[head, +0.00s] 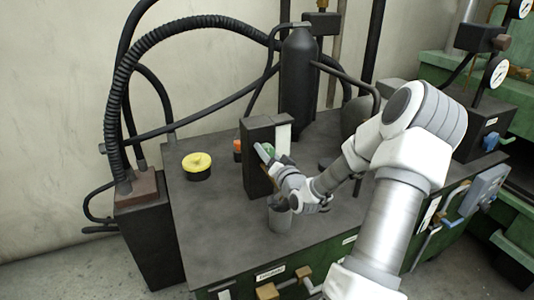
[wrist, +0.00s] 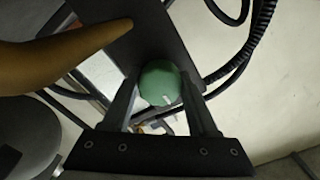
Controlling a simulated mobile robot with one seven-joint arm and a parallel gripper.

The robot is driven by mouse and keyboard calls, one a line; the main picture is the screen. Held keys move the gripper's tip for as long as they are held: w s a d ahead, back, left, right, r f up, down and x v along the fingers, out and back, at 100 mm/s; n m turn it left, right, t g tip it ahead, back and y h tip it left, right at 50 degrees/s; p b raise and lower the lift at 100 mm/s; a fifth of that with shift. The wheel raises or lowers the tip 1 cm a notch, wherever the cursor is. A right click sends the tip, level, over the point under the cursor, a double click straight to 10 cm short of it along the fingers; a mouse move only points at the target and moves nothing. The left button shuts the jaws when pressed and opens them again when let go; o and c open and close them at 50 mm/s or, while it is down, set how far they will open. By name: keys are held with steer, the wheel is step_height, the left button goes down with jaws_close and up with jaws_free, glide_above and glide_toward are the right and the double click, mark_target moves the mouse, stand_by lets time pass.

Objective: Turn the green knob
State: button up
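The green knob (wrist: 160,84) is round with a small pale mark near its lower edge. It sits on the face of a dark upright block (head: 256,180); in the head view only a bit of green shows by my gripper (head: 266,153). In the wrist view my gripper (wrist: 158,92) has one finger on each side of the knob, with the fingers apart. The fingers lie close along the knob's sides, and I cannot tell whether they touch it.
A yellow-topped round button (head: 198,161) is left of the block, and a red-orange piece (head: 238,147) is behind it. A grey cylinder (head: 280,216) stands in front. A black bottle (head: 298,80) and thick hoses (head: 116,100) rise behind. The bench top's front left is clear.

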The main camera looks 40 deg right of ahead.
steer(key=c, duration=0.7)
steer(key=shift+f+n+b, duration=0.1)
steer(key=shift+n+b, duration=0.2)
steer(key=shift+b, duration=0.15)
steer(key=n+b, duration=0.4)
steer(key=b, duration=0.1)
steer(key=shift+f+n, duration=0.15)
steer(key=shift+n, duration=0.15)
steer(key=n+b, duration=0.5)
steer(key=b, duration=0.2)
steer(key=n+b, duration=0.6)
steer(key=shift+n+b, duration=0.65)
steer(key=shift+n, duration=0.55)
steer(key=shift+r+n, duration=0.2)
steer(key=shift+n, duration=1.3)
